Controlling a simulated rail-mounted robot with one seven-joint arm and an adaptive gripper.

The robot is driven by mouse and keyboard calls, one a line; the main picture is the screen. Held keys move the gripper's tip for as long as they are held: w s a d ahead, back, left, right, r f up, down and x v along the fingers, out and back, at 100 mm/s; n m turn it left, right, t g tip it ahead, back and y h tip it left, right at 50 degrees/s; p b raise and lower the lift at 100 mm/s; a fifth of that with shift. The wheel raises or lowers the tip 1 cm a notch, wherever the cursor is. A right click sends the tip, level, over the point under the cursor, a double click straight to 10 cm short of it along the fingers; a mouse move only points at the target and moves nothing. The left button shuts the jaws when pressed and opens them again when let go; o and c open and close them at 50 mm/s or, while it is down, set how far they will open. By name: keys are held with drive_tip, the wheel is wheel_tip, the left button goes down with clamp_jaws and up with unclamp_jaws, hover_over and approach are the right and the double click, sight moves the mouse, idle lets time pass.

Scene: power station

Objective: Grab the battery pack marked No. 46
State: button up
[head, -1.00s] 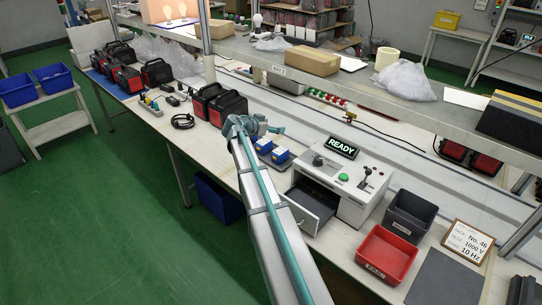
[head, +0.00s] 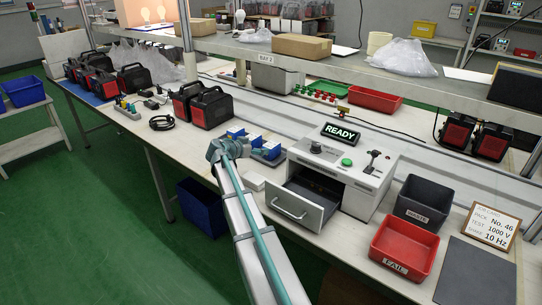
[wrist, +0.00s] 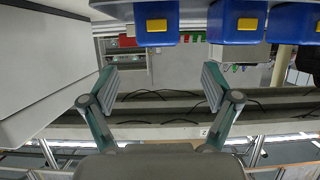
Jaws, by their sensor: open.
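Several blue battery packs stand in a row on the bench in the head view, the rightmost (head: 269,150) beside the test machine and another (head: 237,132) beyond my wrist. Blue packs with yellow patches also show along the top edge of the wrist view, one left (wrist: 156,22) and one in the middle (wrist: 238,20). I cannot read a number on any pack. My gripper (wrist: 160,88) is open, with nothing between its fingers. In the head view its fingers are hidden behind my wrist, close to the packs. A job card (head: 491,226) reads "No. 46", "1000 V" and "10 Hz".
The white test machine (head: 372,183) shows a READY sign (head: 341,134); its drawer (head: 294,205) is open. A red FAIL bin (head: 404,246) and a dark grey bin (head: 424,200) stand to its right. Black-and-red units (head: 211,107) stand left of the packs. A shelf (head: 345,67) overhangs the bench.

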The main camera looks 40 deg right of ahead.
sight(269, 145)
drive_tip(key=p+x, duration=0.2)
drive_tip(key=x, duration=0.8)
drive_tip(key=shift+s+d, duration=0.1)
drive_tip(key=shift+d, duration=0.05)
drive_tip(key=shift+c, duration=0.3)
drive_tip(key=shift+r, duration=0.1)
clamp_jaws()
